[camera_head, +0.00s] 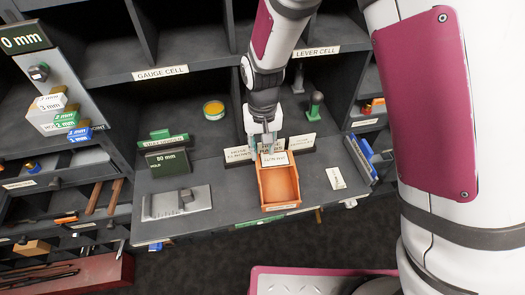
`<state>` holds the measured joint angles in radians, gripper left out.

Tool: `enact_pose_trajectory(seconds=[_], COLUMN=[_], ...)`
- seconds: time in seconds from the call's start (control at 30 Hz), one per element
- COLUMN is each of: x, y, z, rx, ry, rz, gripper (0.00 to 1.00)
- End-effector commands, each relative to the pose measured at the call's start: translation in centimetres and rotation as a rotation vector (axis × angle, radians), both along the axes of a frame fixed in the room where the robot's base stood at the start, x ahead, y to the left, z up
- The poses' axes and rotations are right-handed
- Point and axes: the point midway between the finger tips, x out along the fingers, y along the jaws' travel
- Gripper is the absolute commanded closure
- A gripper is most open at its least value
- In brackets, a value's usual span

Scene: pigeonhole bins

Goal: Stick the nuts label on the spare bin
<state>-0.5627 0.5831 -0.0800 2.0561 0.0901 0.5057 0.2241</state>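An orange open-topped bin (279,184) stands on the dark worktop and looks empty. A pale strip (281,207) shows along its near lower edge. A white card (275,160) with small dark print lies across the bin's far end in the picture, right below my gripper (264,146). The print is too small to read. My gripper points down at the far end of the bin; its fingertips overlap the card and the label holders behind, so whether it grips the card is unclear. Another white label (336,178) lies flat on the worktop to the right of the bin.
Standing white label cards (238,155) are behind the bin. Shelf dividers rise behind.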

Motion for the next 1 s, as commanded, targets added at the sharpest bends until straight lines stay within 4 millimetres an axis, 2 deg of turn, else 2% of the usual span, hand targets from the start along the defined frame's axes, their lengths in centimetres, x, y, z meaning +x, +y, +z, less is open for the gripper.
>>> enact_pose_trajectory(seconds=[0.03, 0.2, 0.43, 0.63, 1.0], x=[0.1, 0.1, 0.0, 0.0, 0.0], y=[0.1, 0.1, 0.1, 0.0, 0.0], z=[1.2, 4.8, 8.3, 9.4, 9.5], rx=[0.003, 0.003, 0.001, 0.0, 0.0], ry=[-0.005, -0.005, -0.002, 0.001, 0.001], rz=[0.0, 0.001, 0.0, 0.0, 0.0], gripper=[0.72, 0.72, 0.72, 0.72, 0.72])
